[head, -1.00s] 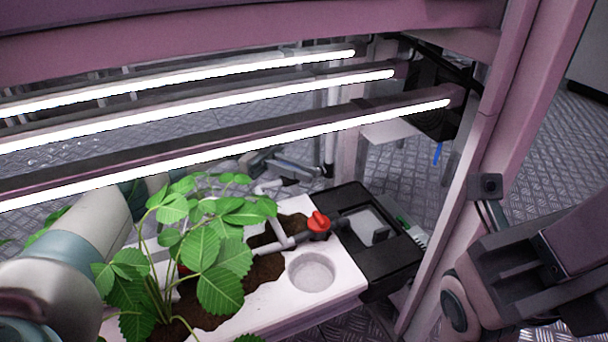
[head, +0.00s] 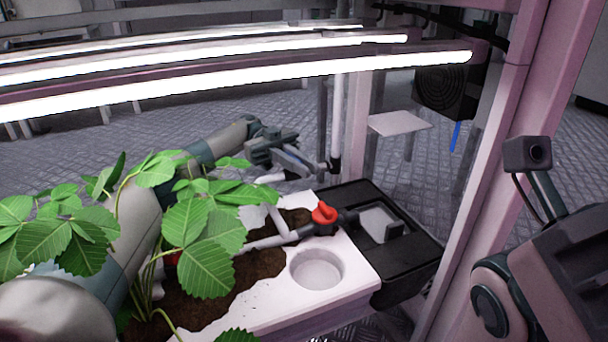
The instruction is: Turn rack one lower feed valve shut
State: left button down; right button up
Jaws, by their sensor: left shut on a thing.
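A red-handled valve (head: 324,213) sits on the grey pipe (head: 276,240) at the right end of the planted white trough (head: 345,285). My left arm passes behind the leaves, and my left gripper (head: 318,168) is beyond the trough, above and behind the red handle in the picture and apart from it. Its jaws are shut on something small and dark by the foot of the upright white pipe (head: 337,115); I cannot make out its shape. Part of my right arm shows at the right edge; its fingers are not visible.
Strawberry leaves (head: 205,255) hide part of my left arm. A black tank (head: 410,255) stands right of the trough, beside the pink rack post (head: 490,160). Bright lamp bars (head: 250,82) cross above. A round cup hole (head: 316,268) is in the trough.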

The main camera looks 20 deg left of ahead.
dwell(0.4)
pick_arm(q)
jog(key=c, duration=1.8)
grip_release()
jog(key=shift+c, duration=0.2)
jog(key=shift+o, duration=0.2)
